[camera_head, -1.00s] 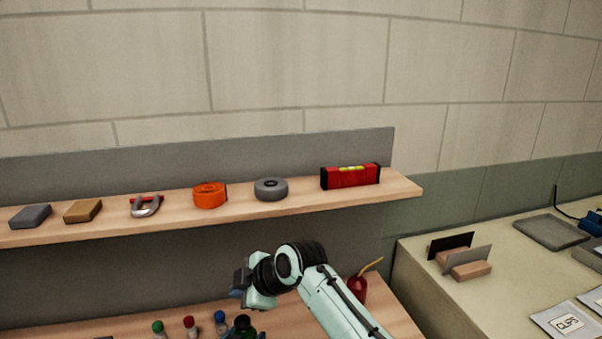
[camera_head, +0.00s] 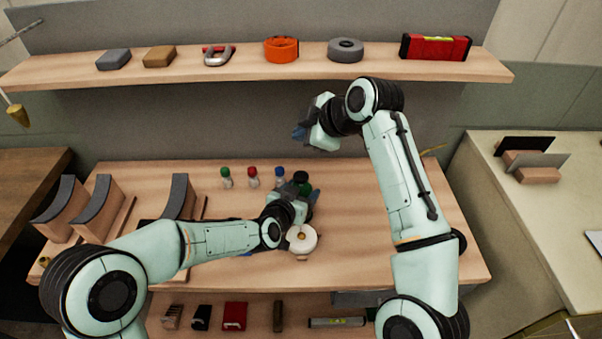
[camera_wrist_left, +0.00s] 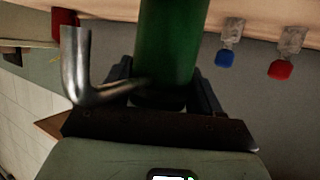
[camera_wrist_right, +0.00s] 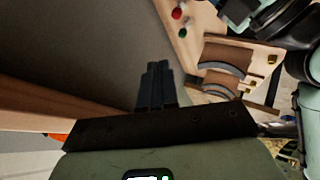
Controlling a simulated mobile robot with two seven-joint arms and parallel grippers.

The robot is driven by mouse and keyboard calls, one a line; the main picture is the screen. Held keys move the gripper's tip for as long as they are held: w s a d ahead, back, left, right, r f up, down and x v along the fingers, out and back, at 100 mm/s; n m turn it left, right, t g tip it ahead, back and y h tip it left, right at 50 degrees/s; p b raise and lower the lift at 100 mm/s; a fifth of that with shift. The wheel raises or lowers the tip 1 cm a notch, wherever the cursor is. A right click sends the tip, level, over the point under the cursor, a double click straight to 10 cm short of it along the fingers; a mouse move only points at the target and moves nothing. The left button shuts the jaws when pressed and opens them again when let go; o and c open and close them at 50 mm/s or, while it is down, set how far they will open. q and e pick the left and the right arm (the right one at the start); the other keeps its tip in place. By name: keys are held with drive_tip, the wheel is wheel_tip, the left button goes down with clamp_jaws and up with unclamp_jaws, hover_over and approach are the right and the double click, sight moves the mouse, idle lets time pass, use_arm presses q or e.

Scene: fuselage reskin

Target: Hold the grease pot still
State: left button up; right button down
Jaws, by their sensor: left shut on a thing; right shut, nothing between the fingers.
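The grease pot, a green cylinder (camera_wrist_left: 168,40), stands between the fingers of my left gripper (camera_wrist_left: 165,92) in the left wrist view. In the head view the green pot (camera_head: 304,188) shows small, with a dark top, above the workbench and partly hidden by my left gripper (camera_head: 300,200). My left gripper is shut on it. My right gripper (camera_head: 301,132) is shut and empty, above and behind the pot; its closed fingers (camera_wrist_right: 156,85) also show in the right wrist view.
A bent metal rod (camera_wrist_left: 82,75) shows beside the pot. Small capped bottles (camera_head: 252,177) stand left of it on the workbench (camera_head: 370,265). A white round item (camera_head: 301,239) is in front. Curved blocks (camera_head: 180,197) stand left. A shelf (camera_head: 200,72) runs above.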

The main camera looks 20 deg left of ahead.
drive_tip(key=shift+f, duration=0.15)
approach(298, 172)
drive_tip(key=shift+w+a+f, duration=0.4)
drive_tip(key=shift+w+a, duration=0.05)
drive_tip(key=shift+a, duration=0.3)
drive_tip(key=shift+w+a+f, duration=0.4)
drive_tip(key=shift+a, duration=0.35)
drive_tip(key=shift+w+a+f, duration=0.45)
drive_tip(key=shift+a, duration=0.3)
drive_tip(key=shift+f, duration=0.1)
drive_tip(key=shift+f, duration=0.35)
drive_tip(key=shift+f, duration=0.95)
idle(1.2)
drive_tip(key=shift+r, duration=1.35)
drive_tip(key=shift+r, duration=2.55)
